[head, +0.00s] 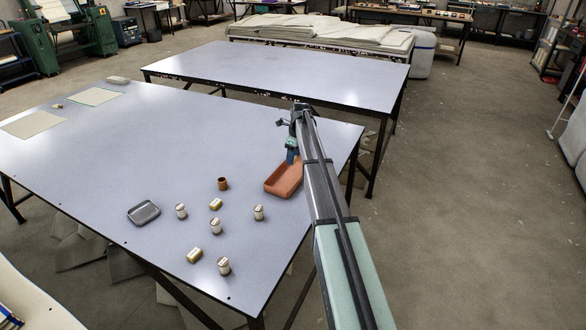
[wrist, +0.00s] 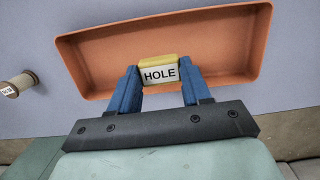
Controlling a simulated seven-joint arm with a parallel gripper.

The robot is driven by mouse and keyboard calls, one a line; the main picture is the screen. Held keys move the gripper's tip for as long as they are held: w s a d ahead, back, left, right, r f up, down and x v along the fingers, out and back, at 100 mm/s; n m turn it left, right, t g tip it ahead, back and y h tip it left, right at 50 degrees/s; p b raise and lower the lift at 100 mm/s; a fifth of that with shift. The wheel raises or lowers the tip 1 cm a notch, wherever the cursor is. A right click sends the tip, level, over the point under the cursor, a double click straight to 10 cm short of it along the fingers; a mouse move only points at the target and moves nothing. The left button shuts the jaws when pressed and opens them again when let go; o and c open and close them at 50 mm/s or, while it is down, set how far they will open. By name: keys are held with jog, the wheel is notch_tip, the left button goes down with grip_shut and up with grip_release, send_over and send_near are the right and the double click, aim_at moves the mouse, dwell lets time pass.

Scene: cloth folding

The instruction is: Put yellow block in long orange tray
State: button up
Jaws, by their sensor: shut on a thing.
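The long orange tray (head: 283,181) lies near the right edge of the table in the head view, and it fills the top of the wrist view (wrist: 220,45). My gripper (head: 291,158) is over the tray, with its blue fingers partly hidden by my arm in the head view. In the wrist view my gripper (wrist: 158,80) is shut on the yellow block (wrist: 158,61), which has a white face marked "HOLE". The block shows over the tray's floor close to its near wall. Whether it touches the tray floor, I cannot tell.
Several labelled spools (head: 216,226), yellow blocks (head: 194,255), a brown cup (head: 222,184) and a dark grey tray (head: 144,212) stand left of the orange tray. A spool (wrist: 19,84) shows left in the wrist view. The table's middle (head: 170,140) is clear.

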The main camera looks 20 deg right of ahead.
aim_at(293, 174)
jog(key=shift+f, duration=3.15)
jog(key=shift+f, duration=0.1)
jog(key=o, duration=1)
jog(key=r, duration=0.4)
jog(key=s+r, duration=0.1)
jog(key=r, duration=0.3)
jog(key=d+r, duration=0.1)
jog(key=r, duration=0.3)
jog(key=shift+s+d, duration=0.1)
jog(key=shift+s, duration=0.05)
